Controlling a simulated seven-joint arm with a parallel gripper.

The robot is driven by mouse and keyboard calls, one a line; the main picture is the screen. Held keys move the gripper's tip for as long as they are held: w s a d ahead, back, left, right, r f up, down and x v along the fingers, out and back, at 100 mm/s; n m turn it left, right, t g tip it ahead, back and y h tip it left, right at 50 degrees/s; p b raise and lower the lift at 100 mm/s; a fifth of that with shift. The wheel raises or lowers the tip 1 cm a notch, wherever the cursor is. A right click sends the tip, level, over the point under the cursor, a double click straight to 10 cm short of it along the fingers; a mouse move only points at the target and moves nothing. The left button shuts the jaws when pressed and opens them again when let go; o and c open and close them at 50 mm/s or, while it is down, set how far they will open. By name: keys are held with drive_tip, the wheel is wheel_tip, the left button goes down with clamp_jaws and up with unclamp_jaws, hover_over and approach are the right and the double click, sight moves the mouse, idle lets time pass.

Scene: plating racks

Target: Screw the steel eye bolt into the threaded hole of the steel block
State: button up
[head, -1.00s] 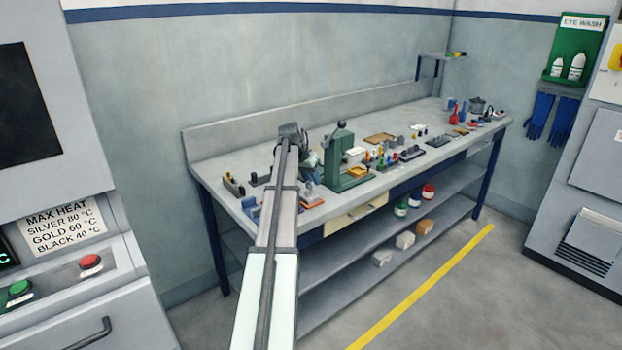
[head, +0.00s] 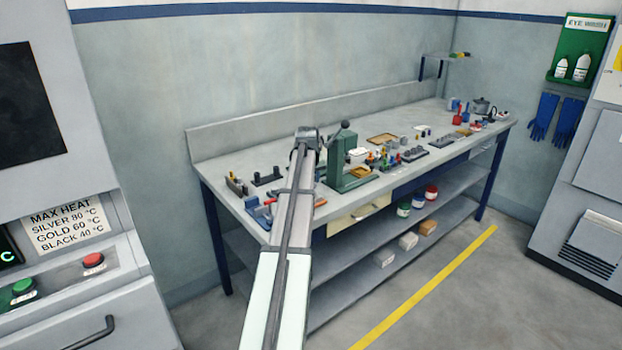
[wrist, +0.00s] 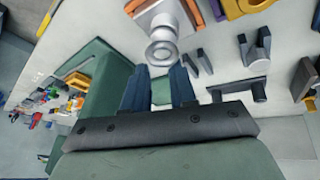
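A pale metal ring (wrist: 163,42), which looks like the steel eye bolt, shows at the top middle of the wrist view. Its thicker collar lies over a light grey block (wrist: 150,18) with an orange-brown edge. I cannot tell how the shank sits, and no threaded hole shows. My gripper (wrist: 161,70) points at the ring with its two dark blue fingers apart. The ring appears just beyond the fingertips, and no clear grip on it shows. In the head view my arm reaches over the bench and hides the fingers, bolt and block.
A green press-like stand (head: 340,165) rises just right of my wrist; its green body also shows at left in the wrist view (wrist: 105,85). Dark upright holders (wrist: 262,50) stand right of the ring. Several small parts and trays crowd the bench (head: 235,160).

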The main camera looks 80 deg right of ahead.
drive_tip(key=n+t, duration=0.1)
drive_tip(key=n, duration=0.2)
drive_tip(key=shift+w+a, duration=0.1)
drive_tip(key=shift+w, duration=0.05)
drive_tip(key=n+t, duration=0.1)
drive_tip(key=n, duration=0.2)
drive_tip(key=shift+y, duration=0.4)
drive_tip(key=n, duration=0.2)
drive_tip(key=n+t+y, duration=0.1)
drive_tip(key=n, duration=0.1)
drive_tip(key=n+t, duration=0.1)
drive_tip(key=n, duration=0.1)
drive_tip(key=shift+w+a+y, duration=0.3)
drive_tip(key=shift+a, duration=0.05)
drive_tip(key=shift+f, duration=0.15)
